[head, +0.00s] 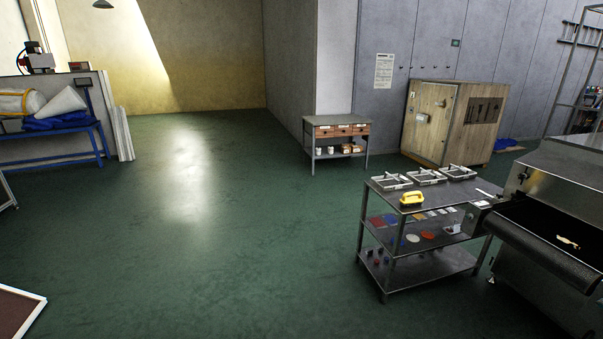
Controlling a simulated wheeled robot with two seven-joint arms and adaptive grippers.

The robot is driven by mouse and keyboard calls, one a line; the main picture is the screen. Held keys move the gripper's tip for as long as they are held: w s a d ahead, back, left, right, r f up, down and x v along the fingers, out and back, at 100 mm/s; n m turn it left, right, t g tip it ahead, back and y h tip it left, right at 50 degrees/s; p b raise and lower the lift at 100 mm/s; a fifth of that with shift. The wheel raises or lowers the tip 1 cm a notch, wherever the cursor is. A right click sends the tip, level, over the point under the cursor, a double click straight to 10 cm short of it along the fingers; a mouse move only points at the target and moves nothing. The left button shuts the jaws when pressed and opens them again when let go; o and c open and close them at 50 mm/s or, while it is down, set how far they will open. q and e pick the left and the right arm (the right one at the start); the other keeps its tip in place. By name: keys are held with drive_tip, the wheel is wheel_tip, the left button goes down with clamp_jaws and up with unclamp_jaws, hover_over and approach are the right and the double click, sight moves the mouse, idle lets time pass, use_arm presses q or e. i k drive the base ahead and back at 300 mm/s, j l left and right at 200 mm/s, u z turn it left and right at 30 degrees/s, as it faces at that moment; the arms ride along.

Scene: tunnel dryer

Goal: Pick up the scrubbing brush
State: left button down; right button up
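A yellow handled object (411,199), which looks like the scrubbing brush, rests on the top shelf of a metal cart (440,210) right of centre in the head view. It lies near the cart's front left edge, in front of the wire-like trays. Its bristles cannot be made out at this distance. Neither of my grippers is in the view, and nothing touches the brush.
Grey trays (426,176) stand along the cart's back edge. Small coloured items lie on its lower shelves. A conveyor machine (550,235) stands close on the cart's right. Open green floor (190,240) lies to the left. A workbench (338,130) and wooden cabinet (425,122) stand behind.

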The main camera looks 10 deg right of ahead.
sight(405, 201)
drive_tip(key=i+l, duration=0.1)
drive_tip(key=i, duration=0.3)
drive_tip(key=i+l+z, duration=0.1)
drive_tip(key=i, duration=0.35)
drive_tip(key=i+l+u, duration=0.1)
drive_tip(key=i+l, duration=0.15)
drive_tip(key=i+l+u, duration=0.15)
drive_tip(key=l, duration=0.3)
drive_tip(key=i+l+u, duration=0.1)
drive_tip(key=i+l, duration=0.2)
drive_tip(key=l+u, duration=0.25)
drive_tip(key=l, duration=1.1)
drive_tip(key=l+u, duration=0.1)
drive_tip(key=l, duration=0.45)
drive_tip(key=k+l, duration=0.15)
drive_tip(key=l, duration=0.4)
drive_tip(key=u, duration=0.05)
